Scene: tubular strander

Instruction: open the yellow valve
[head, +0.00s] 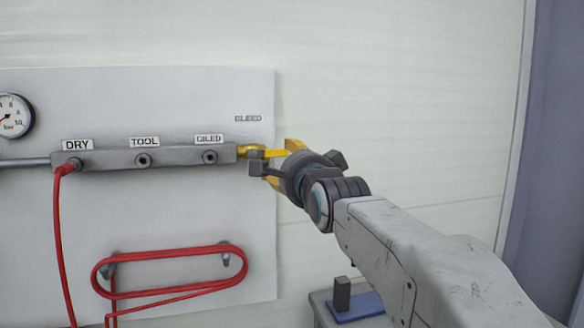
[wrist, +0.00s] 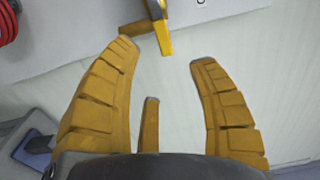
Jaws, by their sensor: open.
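The yellow valve (head: 247,148) sits at the right end of the grey manifold, near the BLEED label. Its lever (head: 276,154) points right, roughly in line with the manifold. In the wrist view the yellow lever (wrist: 163,36) shows at the top, with its end at the gap between my fingertips. My gripper (head: 282,163) is just right of the valve, with its orange-yellow fingers spread. In the wrist view my gripper (wrist: 164,52) is open and empty, and I cannot tell whether a finger touches the lever. Part of the valve is hidden in the head view.
The manifold (head: 110,158) has DRY, TOOL and OILED ports. A red hose (head: 58,230) hangs from DRY, and a coiled red hose (head: 170,252) hangs below. A gauge (head: 14,116) is at left. A blue tray (head: 360,307) lies low right. The wall right of the panel is clear.

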